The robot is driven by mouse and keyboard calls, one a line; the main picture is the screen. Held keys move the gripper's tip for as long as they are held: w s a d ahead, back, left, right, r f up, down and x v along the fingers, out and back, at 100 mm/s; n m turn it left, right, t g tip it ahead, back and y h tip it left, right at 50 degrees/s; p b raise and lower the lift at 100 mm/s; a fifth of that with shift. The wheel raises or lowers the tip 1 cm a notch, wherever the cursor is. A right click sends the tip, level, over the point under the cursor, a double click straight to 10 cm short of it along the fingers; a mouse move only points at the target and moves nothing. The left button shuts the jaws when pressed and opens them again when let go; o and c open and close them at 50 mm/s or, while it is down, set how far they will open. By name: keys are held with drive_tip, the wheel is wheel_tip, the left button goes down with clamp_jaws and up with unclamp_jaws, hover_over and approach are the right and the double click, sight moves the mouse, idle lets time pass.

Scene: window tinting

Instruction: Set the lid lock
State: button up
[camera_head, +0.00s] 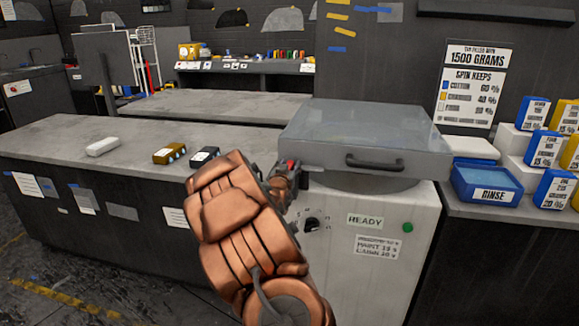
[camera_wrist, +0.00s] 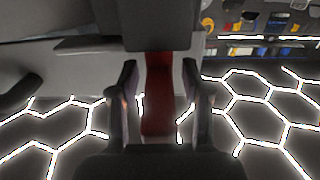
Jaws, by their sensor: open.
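A white machine (camera_head: 345,255) stands in front of me with a grey see-through lid (camera_head: 350,125) lying down over its top. A dark handle (camera_head: 375,162) is on the lid's front. A small red lever (camera_head: 291,165), seemingly the lid lock, is at the lid's front left corner. It also shows as a dark red strip (camera_wrist: 158,100) in the wrist view. My gripper (camera_head: 283,178) is at this corner with its fingers open, one on each side of the red lever. I cannot tell whether they touch it. My arm hides part of the machine's left side.
A dial (camera_head: 312,224), a READY label (camera_head: 365,220) and a green button (camera_head: 407,227) are on the machine's front. A blue RINSE tub (camera_head: 487,180) and several boxes stand at right. Small blocks lie on the left counter (camera_head: 60,140).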

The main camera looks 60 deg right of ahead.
clamp_jaws()
idle(0.3)
idle(0.3)
